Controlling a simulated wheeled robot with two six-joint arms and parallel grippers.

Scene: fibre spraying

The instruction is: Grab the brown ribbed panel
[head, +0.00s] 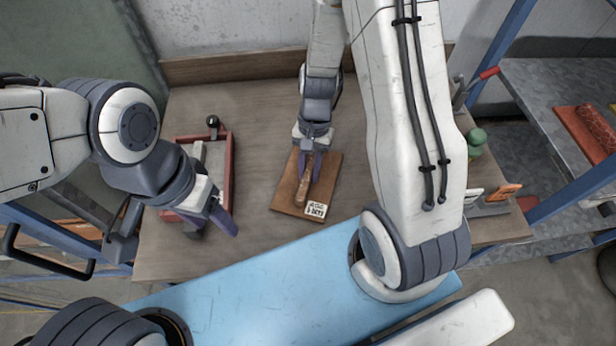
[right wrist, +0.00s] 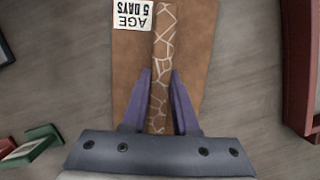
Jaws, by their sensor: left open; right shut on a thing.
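The brown panel (head: 327,172) lies flat on the table, with one raised rib (right wrist: 163,45) along its middle. The rib has pale crack-like lines, and a white label (head: 315,209) reading "AGE 5 DAYS" lies beside it. My right gripper (head: 309,165) is shut on the rib; its purple fingers (right wrist: 160,98) stand on both sides of it in the right wrist view. My left gripper (head: 222,212) is open and empty, left of the panel by the red tray. Part of the rib is hidden by my right gripper.
A green object (head: 475,141) and an orange-handled tool (head: 502,191) are at the table's right. A reddish-brown panel (head: 585,130) lies on the right shelf. Bare table surrounds the brown panel.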

